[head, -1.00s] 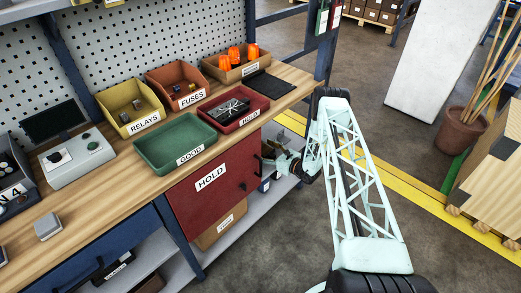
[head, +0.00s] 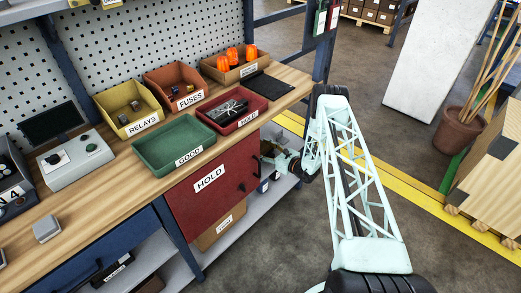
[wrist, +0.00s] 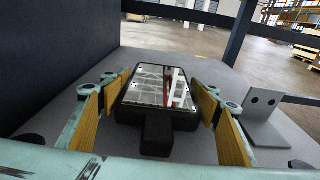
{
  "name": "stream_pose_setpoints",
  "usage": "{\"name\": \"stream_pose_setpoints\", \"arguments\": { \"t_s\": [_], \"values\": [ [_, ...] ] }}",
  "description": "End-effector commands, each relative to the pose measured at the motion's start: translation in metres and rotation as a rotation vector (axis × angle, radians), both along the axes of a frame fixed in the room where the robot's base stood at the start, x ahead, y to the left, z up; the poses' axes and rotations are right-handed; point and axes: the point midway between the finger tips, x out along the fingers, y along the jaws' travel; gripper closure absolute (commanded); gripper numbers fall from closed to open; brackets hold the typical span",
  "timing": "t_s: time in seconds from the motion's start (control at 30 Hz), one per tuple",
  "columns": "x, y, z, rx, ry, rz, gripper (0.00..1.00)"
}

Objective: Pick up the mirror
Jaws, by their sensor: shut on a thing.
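The mirror (wrist: 158,88) is a rectangular reflecting plate in a black frame with a black stub at its near end. In the wrist view it lies between the two yellow-padded fingers of my gripper (wrist: 162,94), which is shut on it from both sides. A grey shelf surface is under and around it; I cannot tell whether the mirror touches it. In the head view my wrist (head: 285,163) reaches in at the right end of the lower shelf below the bench. The mirror cannot be made out there.
A grey angled bracket (wrist: 265,118) with two holes stands right of my gripper. A dark wall (wrist: 60,60) rises on the left, and a blue post (wrist: 238,32) stands behind. The red HOLD cabinet (head: 208,205) is left of my wrist. The bench top (head: 100,190) is above.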

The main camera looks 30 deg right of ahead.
Motion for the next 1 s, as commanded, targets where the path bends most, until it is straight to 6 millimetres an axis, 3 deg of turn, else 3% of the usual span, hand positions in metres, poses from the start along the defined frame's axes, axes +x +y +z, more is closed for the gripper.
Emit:
{"name": "stream_pose_setpoints", "arguments": {
  "t_s": [0.6,1.0],
  "values": [
    [0.001,0.0,0.072,0.0,-0.002,0.0,0.6],
    [0.001,0.0,0.09,-0.001,-0.001,0.0,0.6]
  ]
}}
